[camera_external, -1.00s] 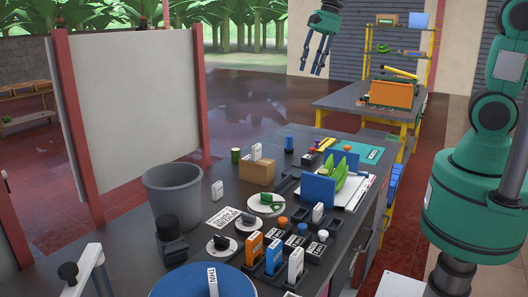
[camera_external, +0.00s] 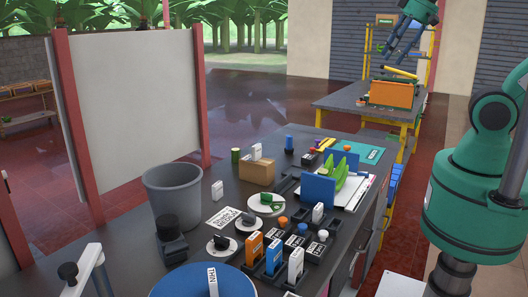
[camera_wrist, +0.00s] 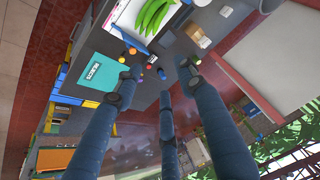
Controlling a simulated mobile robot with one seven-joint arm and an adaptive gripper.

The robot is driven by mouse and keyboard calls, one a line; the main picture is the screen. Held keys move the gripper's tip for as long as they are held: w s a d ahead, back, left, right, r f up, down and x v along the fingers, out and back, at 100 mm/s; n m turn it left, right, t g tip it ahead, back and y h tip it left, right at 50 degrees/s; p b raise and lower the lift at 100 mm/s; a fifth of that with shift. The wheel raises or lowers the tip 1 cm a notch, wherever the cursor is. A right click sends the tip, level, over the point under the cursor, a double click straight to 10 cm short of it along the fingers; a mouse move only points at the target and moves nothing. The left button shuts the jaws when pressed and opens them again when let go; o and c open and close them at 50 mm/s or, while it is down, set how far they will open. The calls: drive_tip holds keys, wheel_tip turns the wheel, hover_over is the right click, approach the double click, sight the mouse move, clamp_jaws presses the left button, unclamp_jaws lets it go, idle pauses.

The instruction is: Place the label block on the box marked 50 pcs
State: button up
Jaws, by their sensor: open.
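A brown cardboard box (camera_external: 257,172) stands on the dark bench in the external view, with a small white block (camera_external: 257,151) upright on top. The box also shows in the wrist view (camera_wrist: 195,34). No "50 pcs" marking is readable. I cannot tell which is the task's block. My gripper (camera_external: 397,50) is open and empty, high above and beyond the bench. Its spread fingers show in the wrist view (camera_wrist: 160,85).
A grey bin (camera_external: 173,195) and a blue round plate (camera_external: 190,284) stand on the bench's left and front. Green bananas (camera_external: 341,172) and a teal mat (camera_external: 368,155) lie at the right. A second table with an orange bin (camera_external: 390,93) stands behind. A white panel (camera_external: 130,95) rises at the left.

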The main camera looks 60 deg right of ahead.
drive_tip(key=s, duration=0.1)
drive_tip(key=s+n, duration=0.1)
drive_tip(key=shift+s+d+f, duration=0.3)
drive_tip(key=shift+f, duration=0.05)
wheel_tip(320, 180, down, 7)
drive_tip(key=b, duration=0.7)
